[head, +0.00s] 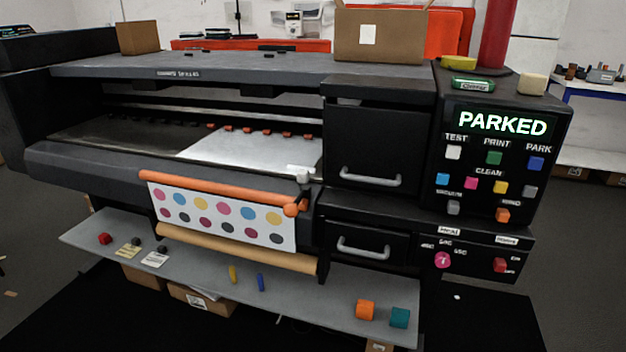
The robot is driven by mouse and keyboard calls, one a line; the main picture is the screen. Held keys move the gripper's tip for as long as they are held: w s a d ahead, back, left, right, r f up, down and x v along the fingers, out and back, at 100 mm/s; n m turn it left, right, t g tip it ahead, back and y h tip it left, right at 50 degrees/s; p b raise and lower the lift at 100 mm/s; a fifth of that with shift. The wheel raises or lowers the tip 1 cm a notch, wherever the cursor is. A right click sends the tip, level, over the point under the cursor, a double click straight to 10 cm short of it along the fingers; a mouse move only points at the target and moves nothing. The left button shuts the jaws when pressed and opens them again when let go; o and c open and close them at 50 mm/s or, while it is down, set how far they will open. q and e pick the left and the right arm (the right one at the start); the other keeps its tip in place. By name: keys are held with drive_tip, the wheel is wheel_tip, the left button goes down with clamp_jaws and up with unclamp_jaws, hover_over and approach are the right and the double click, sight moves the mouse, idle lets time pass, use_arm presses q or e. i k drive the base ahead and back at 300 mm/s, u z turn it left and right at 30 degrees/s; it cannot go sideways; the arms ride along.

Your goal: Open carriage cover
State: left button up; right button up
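A large black printer fills the view. The carriage cover appears to be the upper black front panel (372,143) right of the print bed, with a grey bar handle (370,178) along its lower edge. It looks shut, apart from a narrow dark gap along its top. Below it is a second black panel (345,231) with a similar handle (362,248), also shut. The display (503,123) on the control box reads "PARKED". Neither of my grippers is in view.
A printed dotted sheet (220,215) hangs from an orange roll (222,192) at the front. A grey shelf (300,300) juts out below, bearing an orange cube (365,309), a teal cube (400,317) and small items. A cardboard box (380,36) stands on top.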

sight(366, 147)
drive_tip(key=u, duration=1.15)
drive_tip(key=i, duration=1.3)
drive_tip(key=z, duration=1.05)
